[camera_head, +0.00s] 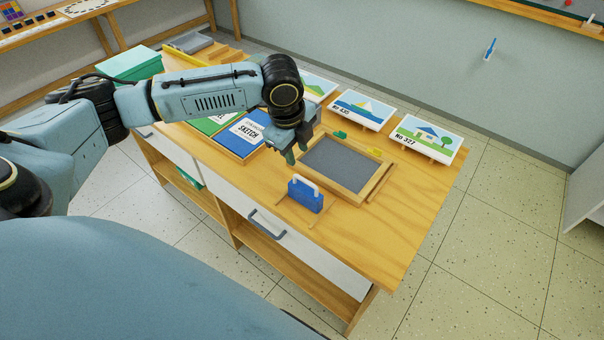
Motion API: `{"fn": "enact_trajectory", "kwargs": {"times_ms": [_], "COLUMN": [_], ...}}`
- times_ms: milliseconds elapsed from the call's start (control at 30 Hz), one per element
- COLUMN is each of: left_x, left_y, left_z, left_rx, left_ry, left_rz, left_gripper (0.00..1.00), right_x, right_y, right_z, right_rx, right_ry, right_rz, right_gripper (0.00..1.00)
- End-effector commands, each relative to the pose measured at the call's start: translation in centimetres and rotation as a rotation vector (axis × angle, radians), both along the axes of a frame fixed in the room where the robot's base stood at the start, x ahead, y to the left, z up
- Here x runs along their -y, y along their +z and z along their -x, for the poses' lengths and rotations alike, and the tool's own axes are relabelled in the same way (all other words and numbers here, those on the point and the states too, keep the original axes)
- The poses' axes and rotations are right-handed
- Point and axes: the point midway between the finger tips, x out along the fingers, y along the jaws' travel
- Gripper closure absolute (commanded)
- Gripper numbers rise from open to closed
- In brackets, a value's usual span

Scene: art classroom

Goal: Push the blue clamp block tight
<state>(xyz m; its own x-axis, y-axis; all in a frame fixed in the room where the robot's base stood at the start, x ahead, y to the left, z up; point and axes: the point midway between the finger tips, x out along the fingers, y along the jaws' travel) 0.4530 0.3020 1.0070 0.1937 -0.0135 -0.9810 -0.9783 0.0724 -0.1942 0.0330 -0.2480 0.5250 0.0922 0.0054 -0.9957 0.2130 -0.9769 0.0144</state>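The blue clamp block (305,197) has a white handle on top. It stands on the wooden table near its front edge, just in front of a wooden frame (372,188) with a dark grey panel (338,165) inside. A narrow gap seems to show between block and frame. My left gripper (294,151) points down above the frame's left corner, behind and above the block, and looks empty. Its fingers are small and partly hidden, so I cannot tell their opening. My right gripper is not in view.
Green and blue sketch pads (243,134) lie left of the frame. Cards with pictures (427,138) stand along the back edge. Small green (340,134) and yellow (375,151) pieces are at the frame's far side. A teal box (130,65) stands far left. The table's right end is clear.

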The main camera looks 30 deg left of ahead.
Motion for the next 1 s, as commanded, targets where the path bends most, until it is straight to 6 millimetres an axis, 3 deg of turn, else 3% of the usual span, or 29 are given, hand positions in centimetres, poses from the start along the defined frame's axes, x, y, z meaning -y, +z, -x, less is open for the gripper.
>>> {"fn": "enact_trajectory", "kwargs": {"times_ms": [300, 500, 933, 1000], "left_x": [0.2, 0.2, 0.2, 0.2], "left_y": [-6.9, -9.6, -10.5, -10.5], "left_z": [-1.3, -1.8, -2.0, -2.0], "left_rx": [-0.003, -0.001, 0.001, 0.001], "left_ry": [0.001, 0.0, 0.0, 0.0], "left_rz": [0.001, 0.0, 0.0, 0.0], "left_gripper": [0.68, 0.68, 0.68, 0.76], "right_x": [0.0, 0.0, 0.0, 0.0], "right_y": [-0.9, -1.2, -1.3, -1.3], "right_z": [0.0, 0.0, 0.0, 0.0], "right_rx": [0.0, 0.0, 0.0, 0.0], "right_ry": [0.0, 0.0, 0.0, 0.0], "right_rz": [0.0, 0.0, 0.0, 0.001], "right_gripper": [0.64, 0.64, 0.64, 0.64]}}
